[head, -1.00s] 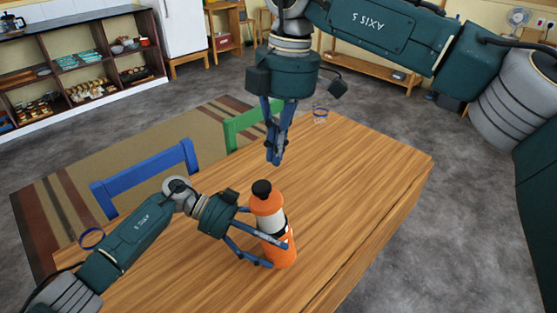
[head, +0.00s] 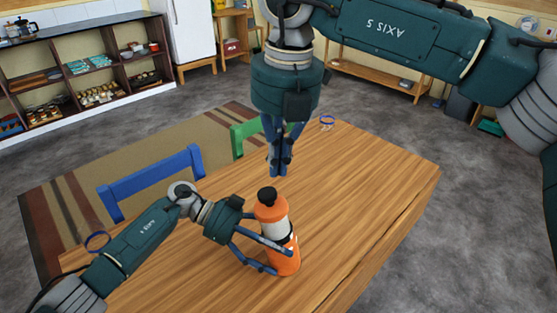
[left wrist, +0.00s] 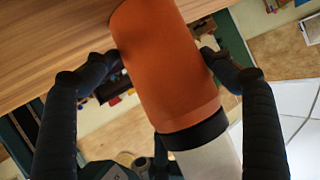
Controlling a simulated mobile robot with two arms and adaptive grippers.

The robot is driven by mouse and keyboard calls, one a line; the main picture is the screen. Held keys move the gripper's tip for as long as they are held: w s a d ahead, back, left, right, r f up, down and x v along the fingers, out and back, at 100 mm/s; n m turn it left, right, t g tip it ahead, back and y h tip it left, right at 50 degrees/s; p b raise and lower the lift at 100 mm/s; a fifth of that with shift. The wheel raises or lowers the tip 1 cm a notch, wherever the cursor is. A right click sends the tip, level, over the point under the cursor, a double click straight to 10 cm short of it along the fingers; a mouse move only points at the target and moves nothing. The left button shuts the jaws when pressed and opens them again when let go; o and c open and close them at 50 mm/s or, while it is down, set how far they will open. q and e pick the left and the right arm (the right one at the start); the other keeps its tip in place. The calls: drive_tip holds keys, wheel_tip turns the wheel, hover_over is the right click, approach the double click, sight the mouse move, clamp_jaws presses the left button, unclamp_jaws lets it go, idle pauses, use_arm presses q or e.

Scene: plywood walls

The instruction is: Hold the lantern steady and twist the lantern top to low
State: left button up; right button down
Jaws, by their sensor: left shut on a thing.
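The lantern (head: 286,262) stands upright on the wooden table (head: 340,190). It has an orange base, a pale middle band, an orange upper part and a black knob (head: 267,195) on top. My left gripper (head: 285,261) is shut around its lower body from the left. In the left wrist view, the lantern's orange base (left wrist: 165,65) lies between the two fingers, with a black ring and the pale band below it. My right gripper (head: 280,173) points down above and behind the knob, apart from it, its fingertips together and empty.
A blue chair (head: 150,184) and a green chair (head: 250,135) stand at the table's far side. A blue ring-like item (head: 327,122) lies at the far table corner. The table's right half is clear.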

hover_over(281, 204)
drive_tip(key=s, duration=0.2)
drive_tip(key=shift+d+f, duration=0.2)
drive_tip(key=shift+f, duration=1.55)
drive_tip(key=shift+d+f, duration=0.15)
drive_tip(key=shift+f, duration=1.55)
drive_tip(key=shift+w+a+f, duration=0.1)
drive_tip(key=shift+w+a, duration=0.25)
drive_tip(key=shift+a, duration=0.3)
drive_tip(key=shift+w+d, duration=0.15)
drive_tip(key=shift+w, duration=0.4)
drive_tip(key=shift+d, duration=0.4)
wheel_tip(281, 204, up, 6)
drive_tip(key=a, duration=0.1)
